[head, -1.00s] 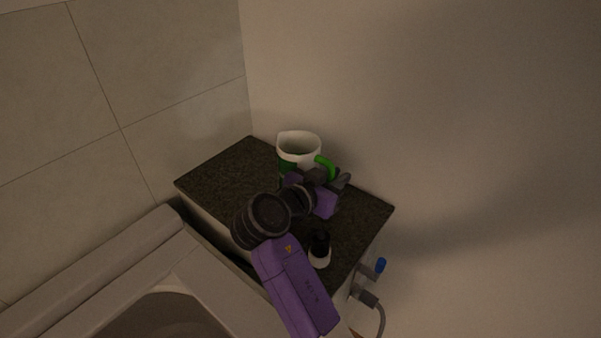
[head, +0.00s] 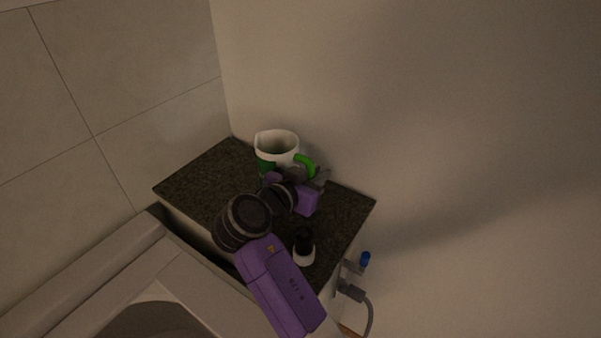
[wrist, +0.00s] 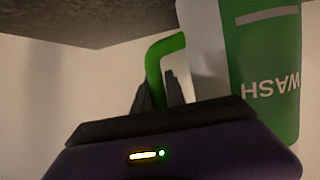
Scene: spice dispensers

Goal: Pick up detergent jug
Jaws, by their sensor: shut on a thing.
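The detergent jug is a white and green container with a green handle. In the head view the jug (head: 276,143) is at the back of the dark countertop, partly hidden by my arm. In the wrist view the jug (wrist: 272,60) shows on the right with the letters "WASH" upside down, its green handle (wrist: 156,65) beside it. My gripper (wrist: 160,92) is shut on the green handle. In the head view my gripper (head: 316,180) is at the jug's right side. I cannot tell whether the jug's base touches the counter.
The dark speckled countertop (head: 205,180) sits in a corner between a tiled wall and a plain wall. A small white and black bottle (head: 304,250) stands near its front right. A tap with a blue knob (head: 364,259) is at the right. A white tub is at lower left.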

